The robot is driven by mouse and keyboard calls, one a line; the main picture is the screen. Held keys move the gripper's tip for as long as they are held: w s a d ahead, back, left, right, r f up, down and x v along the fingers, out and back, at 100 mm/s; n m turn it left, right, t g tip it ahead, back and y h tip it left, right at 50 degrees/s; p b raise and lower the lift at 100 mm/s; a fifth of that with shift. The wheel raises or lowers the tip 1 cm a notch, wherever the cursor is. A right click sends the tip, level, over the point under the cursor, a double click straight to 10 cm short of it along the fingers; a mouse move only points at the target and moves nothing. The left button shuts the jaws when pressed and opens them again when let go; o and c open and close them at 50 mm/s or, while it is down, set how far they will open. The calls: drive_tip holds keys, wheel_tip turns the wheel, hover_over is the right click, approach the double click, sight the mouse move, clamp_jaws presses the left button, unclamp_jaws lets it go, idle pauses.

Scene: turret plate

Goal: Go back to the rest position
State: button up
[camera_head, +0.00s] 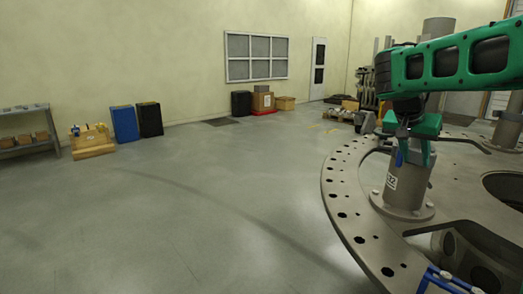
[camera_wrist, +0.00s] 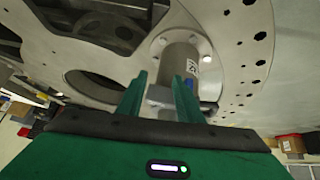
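My green arm reaches in from the right in the head view, over the grey turret plate (camera_head: 345,200) with its ring of holes. A grey cylindrical post (camera_head: 408,188) with a white label stands bolted on the plate. My gripper (camera_wrist: 160,82) shows two green fingers set apart in the wrist view. They overlap the post (camera_wrist: 180,58) in that view; I cannot tell whether they touch it. Nothing is clearly held between them.
A large opening (camera_wrist: 95,88) lies in the plate beside the post. A blue-edged part (camera_head: 448,282) sits at the plate's near edge. The floor (camera_head: 200,220) to the left is clear. Boxes (camera_head: 262,101), blue and black bins and a shelf stand along the far wall.

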drive_tip(key=s+f+n+g+y, duration=0.1)
drive_tip(key=s+f, duration=0.2)
drive_tip(key=s, duration=0.4)
drive_tip(key=s+d+f+g+y, duration=0.1)
drive_tip(key=s+f, duration=0.2)
drive_tip(key=s, duration=0.4)
drive_tip(key=s+f+n+y, duration=0.1)
drive_tip(key=s+f, duration=0.2)
drive_tip(key=s, duration=0.4)
drive_tip(key=s+a+f+n+y, duration=0.1)
drive_tip(key=s+a+f, duration=0.2)
drive_tip(key=s, duration=0.4)
drive_tip(key=s+a+f+g+y, duration=0.1)
drive_tip(key=s+a+f+y, duration=0.1)
drive_tip(key=s+f, duration=0.3)
drive_tip(key=s+a, duration=0.1)
drive_tip(key=s, duration=0.2)
drive_tip(key=shift+s+a+n+g, duration=0.2)
drive_tip(key=shift+n+g, duration=0.1)
drive_tip(key=shift+n, duration=0.1)
drive_tip(key=shift+w, duration=0.1)
drive_tip(key=shift+w+f, duration=0.2)
drive_tip(key=shift+w, duration=0.3)
